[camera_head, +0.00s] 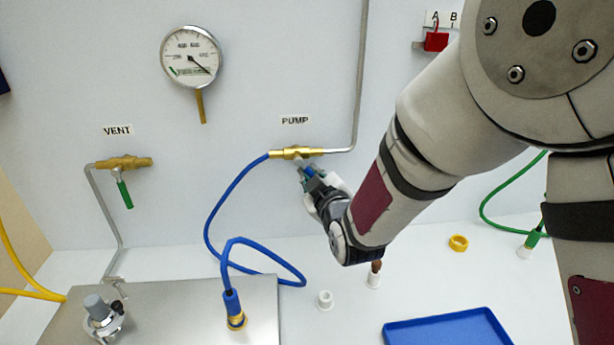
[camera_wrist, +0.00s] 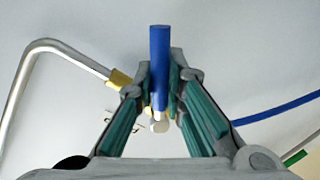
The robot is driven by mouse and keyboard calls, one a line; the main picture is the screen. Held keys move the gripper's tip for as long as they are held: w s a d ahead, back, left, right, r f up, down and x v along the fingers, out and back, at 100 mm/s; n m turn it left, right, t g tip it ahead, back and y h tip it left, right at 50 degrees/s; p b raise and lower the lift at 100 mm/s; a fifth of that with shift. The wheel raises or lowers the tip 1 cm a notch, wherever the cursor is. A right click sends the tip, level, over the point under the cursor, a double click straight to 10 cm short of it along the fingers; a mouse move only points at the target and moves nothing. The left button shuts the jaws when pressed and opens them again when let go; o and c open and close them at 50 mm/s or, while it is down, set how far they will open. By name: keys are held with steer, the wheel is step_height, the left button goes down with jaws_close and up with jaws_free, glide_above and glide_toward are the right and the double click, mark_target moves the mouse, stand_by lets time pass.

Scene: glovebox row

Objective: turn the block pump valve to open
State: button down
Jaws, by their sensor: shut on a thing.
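The pump valve (camera_head: 295,153) is a brass body on the white wall under the PUMP label (camera_head: 295,120). A grey pipe joins it on the right and a blue hose on the left. My gripper (camera_head: 309,173) is just below it, its fingers covering most of the handle in the head view. In the wrist view the blue valve handle (camera_wrist: 160,60) stands between the fingertips of my gripper (camera_wrist: 160,85), which are shut on it. There the handle lies across the line of the pipe and hose. Parts of the brass body are hidden behind the fingers.
The vent valve (camera_head: 124,163), with its green handle (camera_head: 124,194) hanging down, is at the left. A gauge (camera_head: 191,57) is above. The blue hose (camera_head: 211,212) loops below the pump valve.

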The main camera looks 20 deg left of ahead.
steer(key=shift+w+d+r+n+p, duration=0.15)
steer(key=shift+d+r+n+p, duration=0.2)
steer(key=shift+n, duration=0.65)
steer(key=shift+h, duration=0.3)
steer(key=c, duration=1.6)
jaws_free()
steer(key=shift+c, duration=0.2)
steer(key=v, duration=0.8)
